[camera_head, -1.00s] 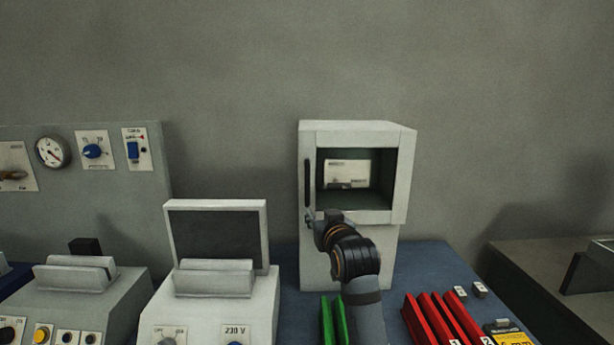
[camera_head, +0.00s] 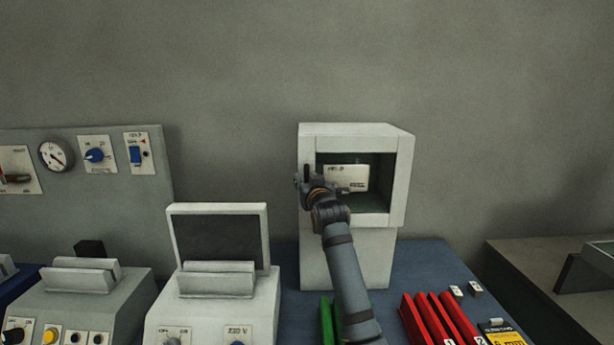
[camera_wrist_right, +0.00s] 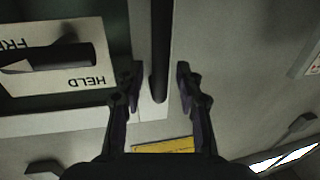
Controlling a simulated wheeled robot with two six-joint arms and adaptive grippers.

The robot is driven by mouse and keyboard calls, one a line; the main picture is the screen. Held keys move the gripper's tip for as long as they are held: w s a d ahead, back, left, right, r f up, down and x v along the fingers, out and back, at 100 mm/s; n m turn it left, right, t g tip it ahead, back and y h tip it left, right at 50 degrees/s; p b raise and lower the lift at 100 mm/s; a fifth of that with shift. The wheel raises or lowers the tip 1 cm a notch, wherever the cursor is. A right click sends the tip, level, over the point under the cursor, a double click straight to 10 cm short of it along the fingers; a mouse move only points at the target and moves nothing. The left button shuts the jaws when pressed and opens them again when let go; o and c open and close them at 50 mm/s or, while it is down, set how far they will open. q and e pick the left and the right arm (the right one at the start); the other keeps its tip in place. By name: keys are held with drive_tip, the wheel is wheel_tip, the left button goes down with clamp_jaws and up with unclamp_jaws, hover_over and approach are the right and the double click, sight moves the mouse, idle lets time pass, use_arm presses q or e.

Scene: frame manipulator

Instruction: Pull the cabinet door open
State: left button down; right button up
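The white cabinet (camera_head: 345,258) stands against the wall right of centre in the head view. Its door (camera_head: 362,141) has a window and looks shut. The dark vertical door handle (camera_wrist_right: 160,45) shows in the wrist view, mostly hidden by my gripper in the head view. My right gripper (camera_wrist_right: 159,76) is open, its fingers on either side of the handle's lower end, with visible gaps. It also shows in the head view (camera_head: 307,182) at the cabinet's left front edge. My left gripper is not in view.
Behind the window is a label plate (camera_head: 352,178) reading HELD with a dark lever (camera_wrist_right: 48,57). Red bars (camera_head: 440,318) and green bars (camera_head: 328,320) lie on the blue bench (camera_head: 425,270). A grey box with a raised lid (camera_head: 218,238) stands left of the cabinet.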

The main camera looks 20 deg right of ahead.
drive_tip(key=shift+w, duration=0.1)
clamp_jaws()
idle(0.7)
